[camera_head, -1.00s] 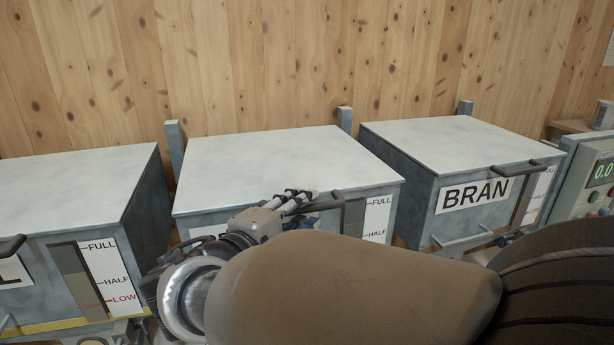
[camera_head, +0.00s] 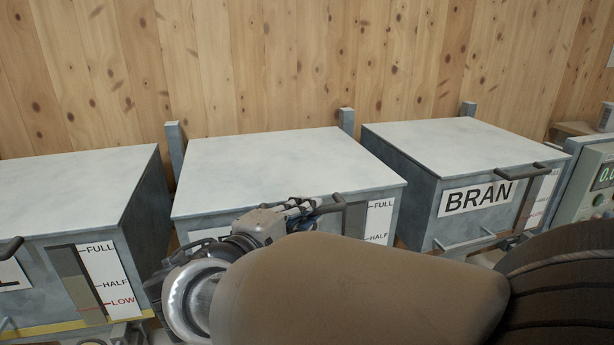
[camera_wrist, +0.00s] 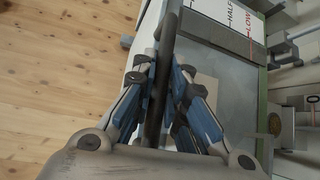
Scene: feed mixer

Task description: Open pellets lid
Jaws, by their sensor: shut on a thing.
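The middle bin's lid (camera_head: 285,165) is a flat, pale grey plate and lies closed on its bin. Its dark handle (camera_head: 331,205) sticks out at the front edge. My gripper (camera_head: 303,208) is at that handle. In the wrist view the dark handle bar (camera_wrist: 167,60) runs between the fingers of my gripper (camera_wrist: 168,75), which are shut on it. The middle bin's name label is mostly hidden behind my arm, so I cannot read it. Its level gauge with FULL and HALF marks (camera_head: 380,221) shows right of my gripper.
A bin labelled BRAN (camera_head: 478,198) stands to the right, and another closed bin (camera_head: 75,195) to the left. Upright posts (camera_head: 346,121) stand behind the bins, before a wooden wall (camera_head: 270,60). A box with a green display (camera_head: 597,190) is at far right.

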